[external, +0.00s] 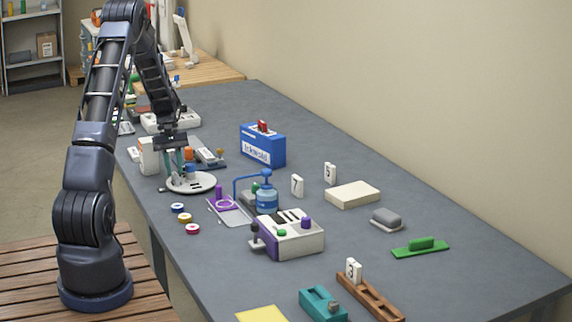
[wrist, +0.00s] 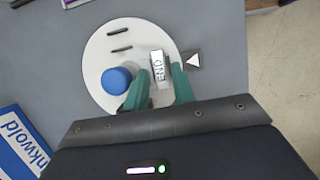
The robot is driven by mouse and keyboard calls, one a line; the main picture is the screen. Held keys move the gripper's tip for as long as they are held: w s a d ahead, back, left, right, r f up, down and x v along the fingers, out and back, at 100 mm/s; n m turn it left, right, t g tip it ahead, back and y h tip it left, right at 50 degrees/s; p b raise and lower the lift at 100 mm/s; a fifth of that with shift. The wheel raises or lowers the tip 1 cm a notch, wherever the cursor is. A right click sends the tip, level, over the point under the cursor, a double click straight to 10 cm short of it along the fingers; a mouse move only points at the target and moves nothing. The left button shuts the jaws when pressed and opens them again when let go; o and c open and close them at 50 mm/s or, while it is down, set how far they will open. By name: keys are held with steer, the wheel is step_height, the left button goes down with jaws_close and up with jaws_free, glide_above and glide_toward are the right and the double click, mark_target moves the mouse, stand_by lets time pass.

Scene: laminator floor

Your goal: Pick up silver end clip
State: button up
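The silver end clip (wrist: 158,68), a small bright block lettered END, is on a round pale plate (wrist: 100,45) in the wrist view. The plate also shows in the external view (external: 203,186), where I cannot make out the clip behind the fingers. My gripper (wrist: 160,80) points down over the plate, with its teal fingers apart on either side of the clip's near end. A narrow gap seems to show beside the clip, so I see no firm grip. In the external view my gripper (external: 178,172) is low over the plate.
A blue round knob (wrist: 116,80) stands on the plate close to the left finger, near two dark slots. A triangle marker (wrist: 193,61) lies at the plate's right edge. A blue box (external: 262,147) and a blue-handled press (external: 266,200) stand nearby.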

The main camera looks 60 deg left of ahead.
steer(key=shift+d+f, duration=0.25)
steer(key=shift+f, duration=0.4)
jaws_close()
